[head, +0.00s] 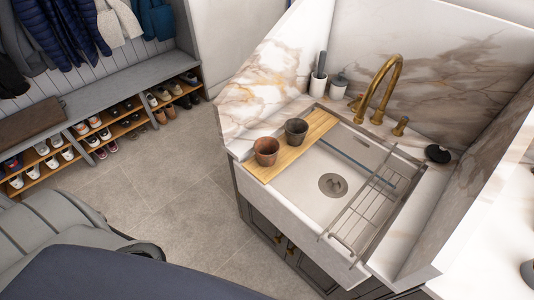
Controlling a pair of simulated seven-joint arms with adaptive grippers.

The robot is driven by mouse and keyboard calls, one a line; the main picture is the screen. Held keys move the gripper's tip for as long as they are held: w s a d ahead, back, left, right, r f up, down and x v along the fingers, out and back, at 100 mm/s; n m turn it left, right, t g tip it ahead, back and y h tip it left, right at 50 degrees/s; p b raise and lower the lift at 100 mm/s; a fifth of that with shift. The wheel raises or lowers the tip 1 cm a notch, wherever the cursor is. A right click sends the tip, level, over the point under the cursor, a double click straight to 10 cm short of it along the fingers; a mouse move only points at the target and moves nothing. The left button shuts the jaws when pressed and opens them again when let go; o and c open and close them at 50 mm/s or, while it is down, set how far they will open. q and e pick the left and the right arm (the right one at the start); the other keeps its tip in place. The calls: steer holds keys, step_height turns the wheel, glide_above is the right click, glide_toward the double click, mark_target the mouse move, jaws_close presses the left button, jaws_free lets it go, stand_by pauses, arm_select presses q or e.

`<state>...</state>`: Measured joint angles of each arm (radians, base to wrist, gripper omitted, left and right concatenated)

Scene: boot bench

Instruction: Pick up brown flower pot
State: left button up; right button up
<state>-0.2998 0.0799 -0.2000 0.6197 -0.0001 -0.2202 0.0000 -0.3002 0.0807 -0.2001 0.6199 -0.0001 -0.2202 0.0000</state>
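The brown flower pot (266,152) stands upright near the front end of a wooden board (292,153) laid across the left side of the sink. Neither of my grippers shows in the head view. Grey and dark blue parts at the lower left look like my own body.
The white sink (302,186) has a metal rack (366,208) across its right side. A brass faucet (378,84), a white holder (318,84) and a soap bottle (339,87) stand behind. A shoe bench (92,106) is at the left, with open floor (170,175) between.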

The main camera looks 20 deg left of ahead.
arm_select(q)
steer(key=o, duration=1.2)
